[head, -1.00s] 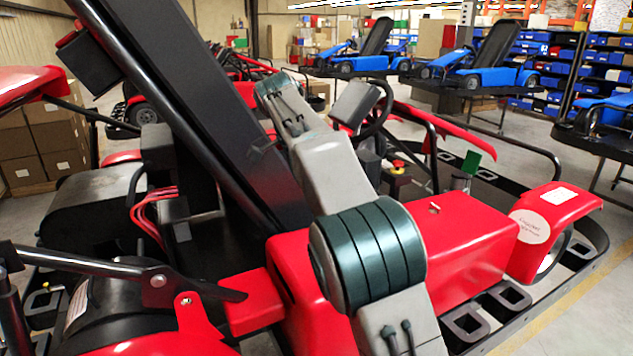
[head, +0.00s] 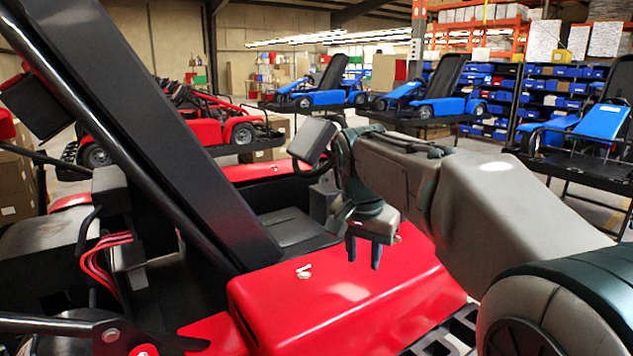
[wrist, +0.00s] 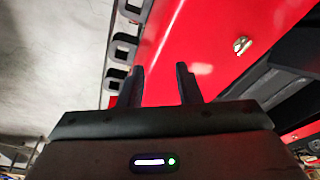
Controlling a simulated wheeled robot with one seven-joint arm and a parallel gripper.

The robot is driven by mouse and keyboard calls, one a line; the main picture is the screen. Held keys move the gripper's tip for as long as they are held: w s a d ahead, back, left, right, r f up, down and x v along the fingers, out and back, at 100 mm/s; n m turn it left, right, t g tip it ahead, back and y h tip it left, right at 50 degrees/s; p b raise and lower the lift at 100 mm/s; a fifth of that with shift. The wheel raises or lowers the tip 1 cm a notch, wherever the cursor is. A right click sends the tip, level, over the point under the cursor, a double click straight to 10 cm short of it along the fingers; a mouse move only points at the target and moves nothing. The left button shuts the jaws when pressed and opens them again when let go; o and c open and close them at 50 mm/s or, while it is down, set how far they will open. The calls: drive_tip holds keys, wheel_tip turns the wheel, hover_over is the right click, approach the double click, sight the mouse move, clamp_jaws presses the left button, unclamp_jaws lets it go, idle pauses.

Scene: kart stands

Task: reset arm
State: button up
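My arm reaches in from the right in the head view, with my gripper (head: 363,252) pointing down above the red side panel (head: 350,290) of the near kart. In the wrist view my gripper (wrist: 159,84) shows two dark fingers standing apart, with nothing between them. The red panel (wrist: 215,40) lies beyond the fingers. A small metal fitting (head: 304,271) sits on top of the panel, and it also shows in the wrist view (wrist: 242,45), to the right of the fingers.
The near kart's tall black seat (head: 165,130) leans at the left. Blue karts on stands (head: 425,100) and (head: 318,95) and a red kart (head: 205,120) stand behind. Shelves with blue bins (head: 560,85) are at the back right. Grey floor (wrist: 50,50) is free beside the kart.

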drive_tip(key=s+d+f+n, duration=0.3)
drive_tip(key=s+f, duration=0.3)
drive_tip(key=s, duration=0.4)
drive_tip(key=s+d+f+n+t, duration=0.1)
drive_tip(key=s+d+f+n, duration=0.1)
drive_tip(key=s+f, duration=0.4)
drive_tip(key=s+d, duration=0.1)
drive_tip(key=s, duration=0.3)
drive_tip(key=shift+s+d+f+n+t+y, duration=0.15)
drive_tip(key=shift+s+d+n+t+y, duration=0.15)
drive_tip(key=shift+d+n+y, duration=0.1)
